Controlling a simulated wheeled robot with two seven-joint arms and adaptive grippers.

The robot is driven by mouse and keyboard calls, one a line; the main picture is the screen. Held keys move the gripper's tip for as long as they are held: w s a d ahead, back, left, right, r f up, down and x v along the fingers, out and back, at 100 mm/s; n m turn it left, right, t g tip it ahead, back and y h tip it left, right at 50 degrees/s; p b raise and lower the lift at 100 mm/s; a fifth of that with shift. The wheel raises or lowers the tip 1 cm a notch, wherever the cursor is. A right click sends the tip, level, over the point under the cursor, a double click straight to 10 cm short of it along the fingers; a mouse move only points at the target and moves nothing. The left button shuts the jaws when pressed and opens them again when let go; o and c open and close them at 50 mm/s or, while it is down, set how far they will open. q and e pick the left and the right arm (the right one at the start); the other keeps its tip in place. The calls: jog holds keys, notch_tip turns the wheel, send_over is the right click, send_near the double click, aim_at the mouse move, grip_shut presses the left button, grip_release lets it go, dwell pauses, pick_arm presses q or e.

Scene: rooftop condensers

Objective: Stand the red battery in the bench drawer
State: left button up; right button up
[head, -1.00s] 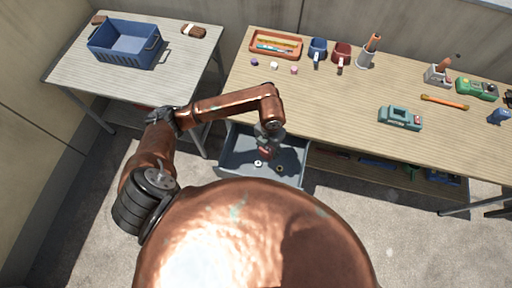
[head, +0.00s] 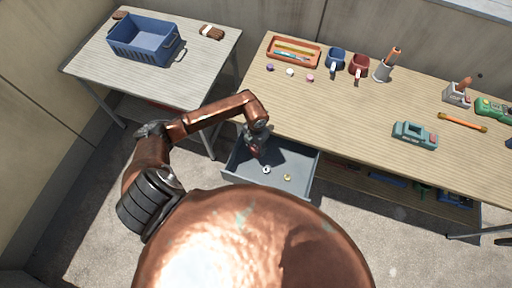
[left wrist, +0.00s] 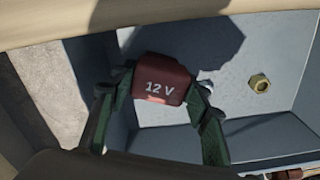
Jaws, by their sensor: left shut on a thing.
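The red battery (left wrist: 163,79), marked 12 V, sits between the green fingers of my left gripper (left wrist: 160,100) in the left wrist view. The gripper is shut on it. In the head view, my left gripper (head: 255,150) points down over the left part of the open bench drawer (head: 296,160). The grey-blue drawer also shows in the left wrist view (left wrist: 215,60), with its floor beneath the battery. I cannot tell whether the battery touches the floor. My right gripper is not in view.
A silver nut (head: 266,169) and a brass nut (head: 287,177) lie in the drawer. The bench top (head: 350,110) above holds a green-grey device (head: 415,134), mugs and a pencil tray (head: 293,52). A blue crate (head: 144,42) stands on the left table.

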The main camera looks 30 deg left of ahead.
pick_arm(q)
jog(key=shift+f, duration=0.45)
jog(key=shift+f, duration=0.2)
jog(key=o, duration=1.4)
jog(key=shift+r, duration=0.15)
